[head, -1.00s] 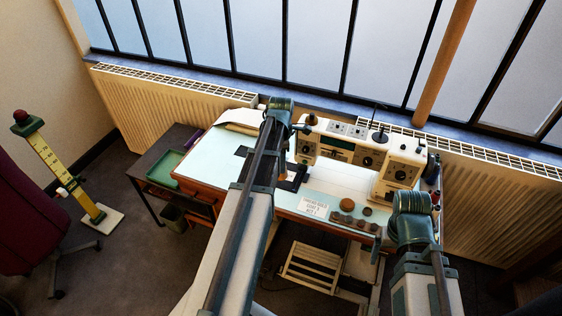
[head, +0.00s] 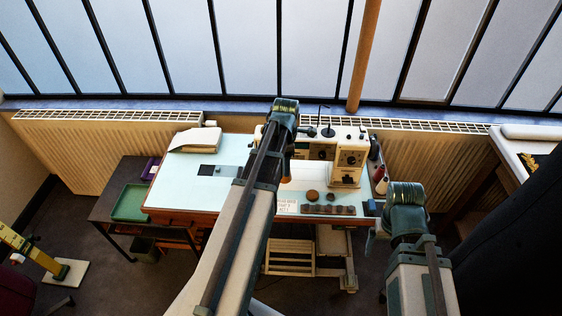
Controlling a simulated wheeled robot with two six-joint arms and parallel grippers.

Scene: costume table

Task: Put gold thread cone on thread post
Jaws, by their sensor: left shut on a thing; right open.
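My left gripper (head: 303,131) is over the sewing table, at the left end of the cream sewing machine (head: 348,158). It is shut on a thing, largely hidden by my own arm. A small tan-gold patch (head: 287,168) shows just below the wrist and looks like part of the gold thread cone. The thread post (head: 322,115) is a thin dark rod above a dark disc on top of the machine, a little right of my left gripper. My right gripper (head: 371,237) is open, in front of the table's right front corner; its fingers are partly hidden.
Red and white thread cones (head: 380,181) stand at the table's right end. Several dark round pieces (head: 328,209) lie near the front edge beside a white label card (head: 287,206). A green tray (head: 131,202) is on the left side table. Radiators and windows are behind.

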